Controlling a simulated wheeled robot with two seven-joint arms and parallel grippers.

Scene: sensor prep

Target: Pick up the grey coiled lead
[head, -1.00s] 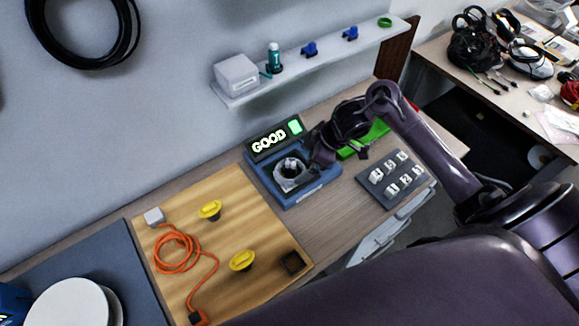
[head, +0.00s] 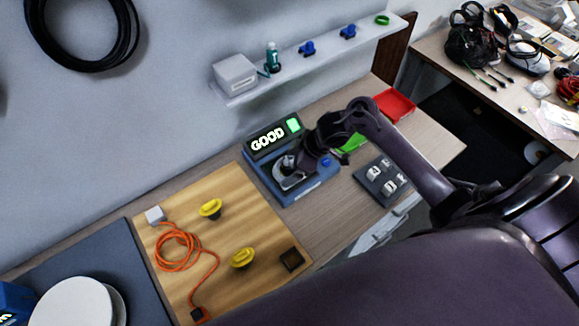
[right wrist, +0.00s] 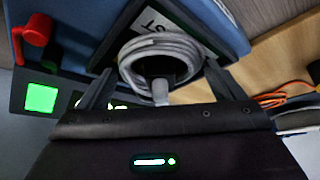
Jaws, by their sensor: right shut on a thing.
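The grey coiled lead (head: 290,182) sits on the blue test station (head: 318,190), partly hidden by my right gripper (head: 293,163). In the right wrist view the grey coil (right wrist: 187,48) is a round bundle above a dark plate with lettering. My right gripper (right wrist: 162,75) has one finger on each side of the coil and is shut on it. The coil still appears to be at the station; I cannot tell whether it is lifted. My left gripper is not in view.
The station's display (head: 268,138) reads GOOD beside a green light. A wooden board (head: 222,270) with an orange cable (head: 178,248) and yellow knobs lies left. A grey block panel (head: 370,185), a green tray (head: 353,143) and a red tray (head: 393,106) are right. A shelf (head: 330,52) hangs above.

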